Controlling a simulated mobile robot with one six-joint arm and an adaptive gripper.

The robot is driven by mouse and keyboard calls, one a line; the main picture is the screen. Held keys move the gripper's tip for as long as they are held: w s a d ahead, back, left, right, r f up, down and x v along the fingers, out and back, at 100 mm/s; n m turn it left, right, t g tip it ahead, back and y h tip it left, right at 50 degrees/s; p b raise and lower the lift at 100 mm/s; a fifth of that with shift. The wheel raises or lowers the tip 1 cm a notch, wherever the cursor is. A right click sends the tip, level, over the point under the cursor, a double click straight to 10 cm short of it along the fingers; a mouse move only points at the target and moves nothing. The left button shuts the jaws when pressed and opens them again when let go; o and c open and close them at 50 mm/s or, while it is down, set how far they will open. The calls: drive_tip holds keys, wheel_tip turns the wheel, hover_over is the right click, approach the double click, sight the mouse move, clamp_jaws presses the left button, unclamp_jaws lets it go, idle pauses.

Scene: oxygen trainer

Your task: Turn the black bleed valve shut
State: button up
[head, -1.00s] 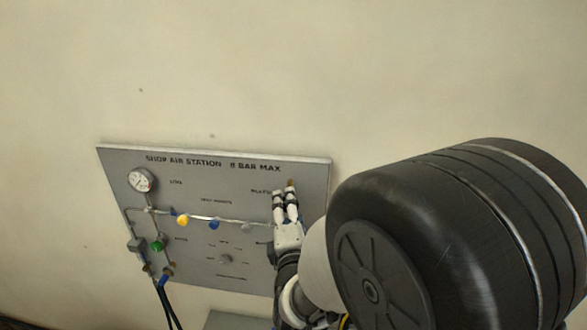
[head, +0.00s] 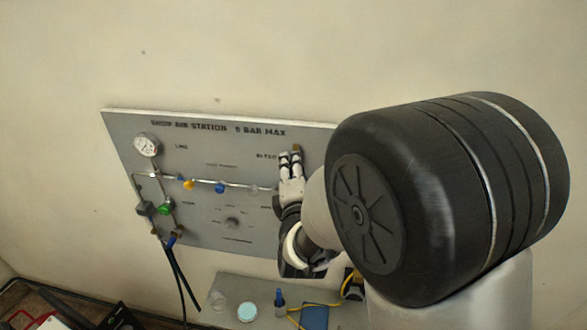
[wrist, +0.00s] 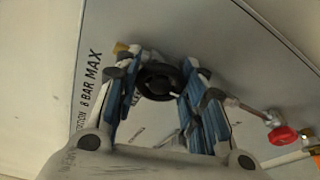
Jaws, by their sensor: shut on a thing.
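The black bleed valve (wrist: 158,80) is a round black handwheel in the wrist view, between the two fingers of my gripper (wrist: 160,76). My gripper is shut on the wheel, with blue-padded fingers on either side of it. In the head view my gripper (head: 290,160) is at the upper right of the grey panel (head: 190,232), by the partly covered bleed label. There the fingers hide the wheel, and only a small brass piece (head: 297,148) shows above them. How far the valve is turned cannot be told.
The panel carries a gauge (head: 146,145), a yellow knob (head: 189,184), a blue knob (head: 220,188) and a green knob (head: 165,209). A red knob (wrist: 283,135) on a stem is right of my fingers in the wrist view. A grey shelf (head: 225,292) with small items is below.

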drive_tip(key=c, duration=0.4)
drive_tip(key=shift+o, duration=0.2)
